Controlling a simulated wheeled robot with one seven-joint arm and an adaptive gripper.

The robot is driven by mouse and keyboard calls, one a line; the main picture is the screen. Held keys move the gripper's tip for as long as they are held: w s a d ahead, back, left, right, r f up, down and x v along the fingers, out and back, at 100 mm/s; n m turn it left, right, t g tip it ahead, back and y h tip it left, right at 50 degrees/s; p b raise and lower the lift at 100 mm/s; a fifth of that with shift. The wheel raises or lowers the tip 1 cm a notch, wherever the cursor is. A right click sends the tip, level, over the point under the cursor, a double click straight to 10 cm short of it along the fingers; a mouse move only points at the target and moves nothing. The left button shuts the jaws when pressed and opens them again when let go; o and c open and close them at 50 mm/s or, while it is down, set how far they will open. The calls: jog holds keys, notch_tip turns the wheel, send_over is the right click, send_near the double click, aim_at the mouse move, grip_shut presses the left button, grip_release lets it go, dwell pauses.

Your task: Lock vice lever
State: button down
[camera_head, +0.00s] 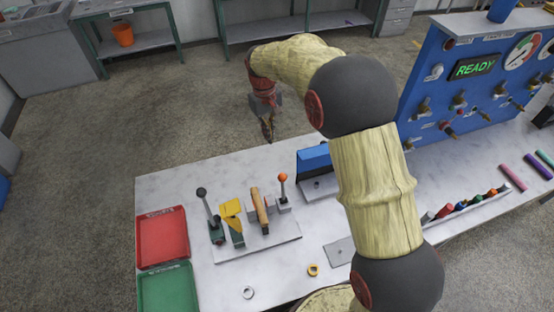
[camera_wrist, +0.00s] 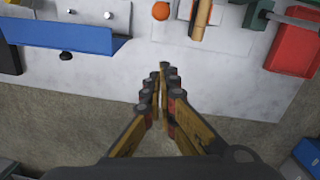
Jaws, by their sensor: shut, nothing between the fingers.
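A grey fixture plate (camera_head: 270,246) lies on the table and carries two levers. One lever has an orange knob (camera_head: 283,178) on a short upright stem. The other has a black knob (camera_head: 202,192) and a green base. Between them are a yellow clamp (camera_head: 232,222) and a tan bar (camera_head: 259,206). I cannot tell which lever is the vice's. The orange knob also shows at the top of the wrist view (camera_wrist: 161,11). My gripper (camera_head: 268,138) is shut and empty, beyond the table's far edge. In the wrist view its fingertips (camera_wrist: 161,85) are apart from the fixture.
Red (camera_head: 162,238) and green (camera_head: 168,290) trays stand left of the plate. A blue bracket (camera_head: 314,158) stands to its right, near my arm. A blue panel (camera_head: 455,75) with hose fittings rises at the right. Open floor lies behind the table.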

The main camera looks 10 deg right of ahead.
jog(key=s+d+f, duration=0.2)
jog(key=s+f, duration=0.2)
jog(key=f, duration=0.6)
jog(key=shift+f, duration=0.35)
jog(key=shift+s+d, duration=0.1)
jog(key=shift+s, duration=0.1)
jog(key=shift+s+r+t+b, duration=0.2)
jog(key=shift+s+t+b, duration=0.15)
jog(key=shift+b, duration=0.2)
